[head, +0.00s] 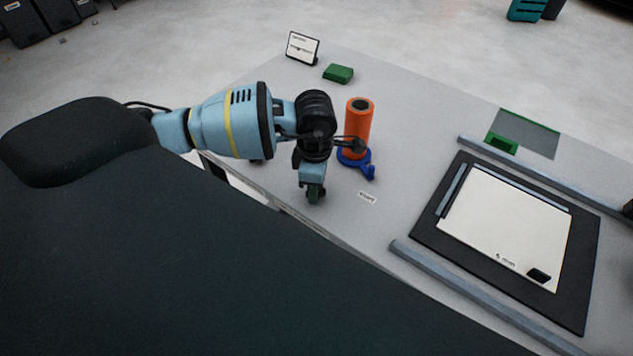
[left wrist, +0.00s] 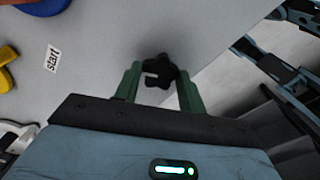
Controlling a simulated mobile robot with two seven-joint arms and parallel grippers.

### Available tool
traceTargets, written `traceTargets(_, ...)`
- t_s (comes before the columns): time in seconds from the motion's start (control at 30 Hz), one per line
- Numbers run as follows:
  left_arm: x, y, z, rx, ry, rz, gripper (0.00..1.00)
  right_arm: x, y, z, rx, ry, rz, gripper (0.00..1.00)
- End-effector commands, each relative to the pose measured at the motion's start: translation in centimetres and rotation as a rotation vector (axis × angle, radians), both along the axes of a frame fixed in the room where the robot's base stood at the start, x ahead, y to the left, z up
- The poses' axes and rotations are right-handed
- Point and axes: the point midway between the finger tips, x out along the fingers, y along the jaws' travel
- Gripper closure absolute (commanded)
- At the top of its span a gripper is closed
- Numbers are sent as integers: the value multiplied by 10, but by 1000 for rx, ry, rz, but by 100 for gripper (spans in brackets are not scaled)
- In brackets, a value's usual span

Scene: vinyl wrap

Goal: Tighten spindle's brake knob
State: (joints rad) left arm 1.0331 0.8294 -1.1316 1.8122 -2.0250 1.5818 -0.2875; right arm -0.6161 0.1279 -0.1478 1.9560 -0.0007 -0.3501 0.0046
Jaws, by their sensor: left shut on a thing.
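The spindle has a round blue base (head: 371,171) with a tab, and an upright orange roll (head: 358,120) stands on it. My left gripper (head: 314,192) points down near the table's front edge, left of the base and apart from it. In the left wrist view, its green fingers (left wrist: 160,90) are shut on a black star-shaped knob (left wrist: 159,70). The knob's underside and any link to the spindle are hidden. The base's blue edge shows at the top left there (left wrist: 38,4). My right gripper is not in view.
A small "start" label (head: 367,197) lies beside the base. A black mat (head: 433,232) with a white panel (head: 510,225) lies between long grey bars (head: 455,280) on the right. A green block (head: 338,73) and a sign (head: 302,47) stand at the back. The table's middle is clear.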

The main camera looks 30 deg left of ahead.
Motion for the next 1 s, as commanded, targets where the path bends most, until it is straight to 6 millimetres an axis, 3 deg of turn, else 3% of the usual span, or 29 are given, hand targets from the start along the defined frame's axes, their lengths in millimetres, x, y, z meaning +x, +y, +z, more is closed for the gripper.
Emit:
traceTargets(0.5, 1, 0, 1, -1, -3, -392, 83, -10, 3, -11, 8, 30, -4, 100)
traceTargets(1.0, 1, 0, 2, -1, -6, -500, 82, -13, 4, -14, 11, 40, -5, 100)
